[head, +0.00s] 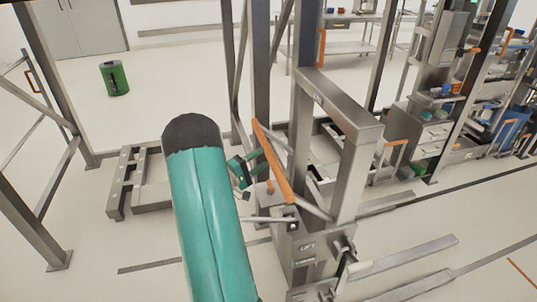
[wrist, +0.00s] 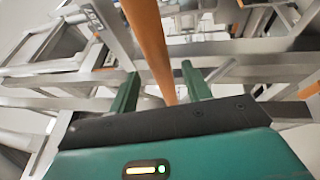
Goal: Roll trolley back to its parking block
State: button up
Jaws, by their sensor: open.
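The steel trolley (head: 345,130) stands upright at the centre right in the head view, with an orange handle bar (head: 272,160) slanting along its left side.
Steel posts (head: 262,75) stand just behind the trolley, and another post (head: 45,80) is at the left. A green bin (head: 114,78) stands on open floor at the back left. Shelving with drawers (head: 425,130) fills the right. Flat floor rails (head: 405,262) lie at the front right.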

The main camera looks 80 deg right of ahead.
aim_at(268, 154)
jog(key=shift+x, duration=2.15)
jog(key=shift+w, duration=0.1)
grip_shut()
